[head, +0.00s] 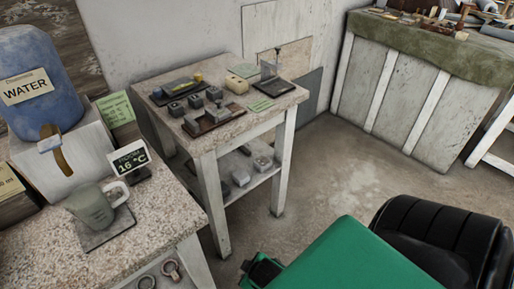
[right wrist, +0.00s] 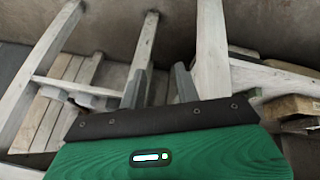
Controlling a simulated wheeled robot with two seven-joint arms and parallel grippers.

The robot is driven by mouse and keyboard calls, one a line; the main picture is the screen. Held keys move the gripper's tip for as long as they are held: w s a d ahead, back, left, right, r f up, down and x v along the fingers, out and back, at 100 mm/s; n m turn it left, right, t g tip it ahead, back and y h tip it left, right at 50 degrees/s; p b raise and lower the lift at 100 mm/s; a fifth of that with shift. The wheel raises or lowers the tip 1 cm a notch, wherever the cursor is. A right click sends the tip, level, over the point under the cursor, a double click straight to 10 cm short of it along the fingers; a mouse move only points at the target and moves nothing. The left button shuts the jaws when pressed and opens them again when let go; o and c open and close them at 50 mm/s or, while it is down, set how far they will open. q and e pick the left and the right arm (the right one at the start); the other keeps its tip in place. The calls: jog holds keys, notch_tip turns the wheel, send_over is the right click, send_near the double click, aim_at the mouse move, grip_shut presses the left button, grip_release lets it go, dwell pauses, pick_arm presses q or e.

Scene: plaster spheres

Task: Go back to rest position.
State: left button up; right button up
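My right gripper (right wrist: 162,80) shows in the right wrist view with its two grey fingers apart. Nothing is between them; pale wooden legs and slats of furniture lie beyond. In the head view my green and black right arm fills the lower right, and a small dark part at its left end shows at the bottom edge. The fingers cannot be made out there. My left gripper is not in view.
A speckled table (head: 150,225) at the left holds a blue water jug (head: 45,85), a grey cup (head: 92,208) and a temperature sign (head: 130,159). A small shelved table (head: 222,142) holds several grey blocks. A cloth-covered bench (head: 415,90) stands behind. Open floor (head: 370,170) lies between.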

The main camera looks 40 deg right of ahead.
jog(key=s+a+f+m+g+y, duration=0.1)
jog(key=s+a+f+g, duration=0.2)
jog(key=s, duration=0.4)
jog(key=shift+s+a+f+m+g+y, duration=0.3)
jog(key=shift+s+a+f+m, duration=0.05)
jog(key=shift+s+f+m, duration=0.05)
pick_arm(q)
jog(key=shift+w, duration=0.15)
